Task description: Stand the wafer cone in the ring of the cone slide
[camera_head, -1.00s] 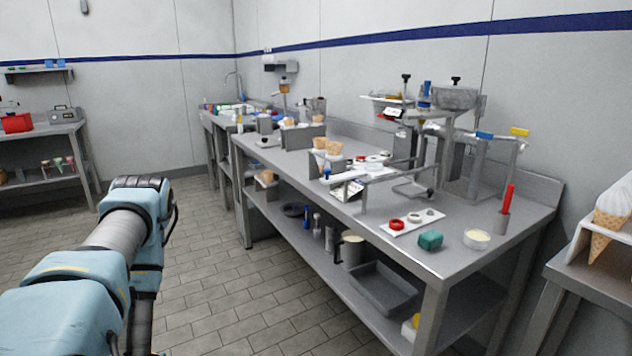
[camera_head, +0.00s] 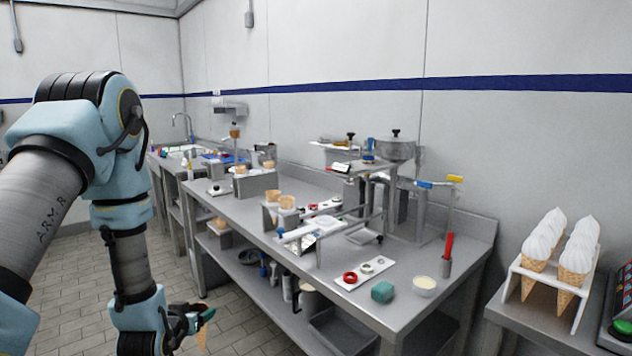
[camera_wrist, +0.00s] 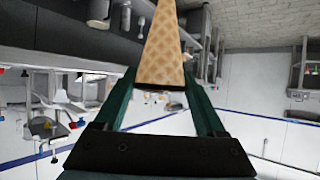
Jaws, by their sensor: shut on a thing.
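My gripper (camera_head: 206,316) is at the lower left in the head view, out over the floor in front of the bench. It is shut on a tan wafer cone (camera_head: 202,339). In the wrist view the waffle-patterned cone (camera_wrist: 162,48) sits between the green fingers of my gripper (camera_wrist: 162,84), its narrower part reaching out of the top of the picture. A metal rail (camera_head: 325,229) with a blue end lies across the bench and may be the cone slide. Its ring cannot be made out.
Other cones (camera_head: 273,197) stand in a grey holder. A rack of topped cones (camera_head: 524,289) is at right.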

